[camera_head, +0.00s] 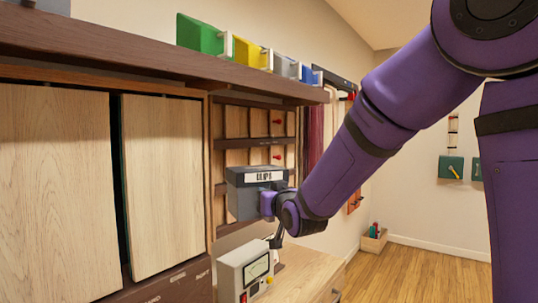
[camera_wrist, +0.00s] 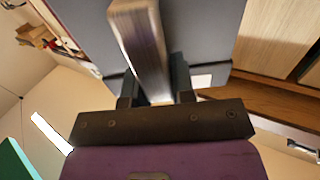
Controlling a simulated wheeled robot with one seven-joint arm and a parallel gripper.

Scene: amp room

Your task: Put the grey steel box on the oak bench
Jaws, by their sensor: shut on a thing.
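The grey steel box (camera_head: 244,205) has a darker lid and a white label with dark letters on its front. My gripper (camera_head: 266,203) is at its right side and is shut on it, holding it up in the air. In the wrist view the box's grey face (camera_wrist: 212,30) fills the upper middle, and my gripper (camera_wrist: 156,90) is closed on a bar-like handle (camera_wrist: 142,40). The oak bench (camera_head: 312,265) has a pale wooden top, below and to the right of the box. The box is apart from the bench top.
A cream meter device (camera_head: 246,272) stands on the bench below the box. Pale cabinet doors (camera_head: 165,180) fill the left, under a dark shelf (camera_head: 110,45) bearing green, yellow, grey and blue bins. A slatted rack (camera_head: 250,140) is behind the box. Bench top right of the meter looks clear.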

